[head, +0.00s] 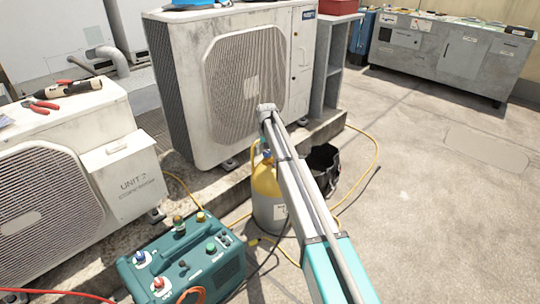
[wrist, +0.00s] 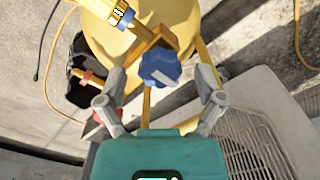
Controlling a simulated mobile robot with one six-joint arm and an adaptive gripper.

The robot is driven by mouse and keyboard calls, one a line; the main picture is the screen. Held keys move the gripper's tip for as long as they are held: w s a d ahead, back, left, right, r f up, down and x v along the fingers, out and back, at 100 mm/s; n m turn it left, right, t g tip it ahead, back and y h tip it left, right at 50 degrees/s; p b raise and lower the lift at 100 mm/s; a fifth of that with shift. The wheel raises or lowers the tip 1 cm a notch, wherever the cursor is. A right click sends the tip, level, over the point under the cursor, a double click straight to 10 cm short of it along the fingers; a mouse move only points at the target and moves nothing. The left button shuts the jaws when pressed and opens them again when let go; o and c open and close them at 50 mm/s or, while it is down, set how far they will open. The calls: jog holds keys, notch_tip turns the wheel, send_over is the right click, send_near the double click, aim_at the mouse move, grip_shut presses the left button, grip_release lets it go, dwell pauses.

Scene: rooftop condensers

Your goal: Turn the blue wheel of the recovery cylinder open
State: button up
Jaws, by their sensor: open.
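The recovery cylinder (head: 266,204) stands on the ground in the head view, grey below with a yellow top, partly hidden behind my arm. In the wrist view its yellow top (wrist: 98,38) fills the upper middle. The blue wheel (wrist: 160,66) sits on a brass valve there, lobed at the rim. My gripper (wrist: 160,74) is open, with one finger to the left of the wheel and one to the right in the picture. Neither finger visibly touches it. I cannot tell whether the fingertips are level with the wheel. The head view does not show the fingers clearly.
A brass hose fitting (wrist: 121,15) is close beside the valve. A black bag (head: 322,160) stands right of the cylinder, and a yellow hose (head: 375,150) loops around. A teal recovery machine (head: 195,262) is at front left. A condenser (head: 185,85) stands behind; open floor lies right.

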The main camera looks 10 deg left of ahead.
jog(key=shift+f, duration=0.1)
jog(key=c, duration=1.1)
jog(key=shift+d, duration=0.4)
jog(key=shift+c, duration=0.3)
jog(key=shift+a, duration=0.35)
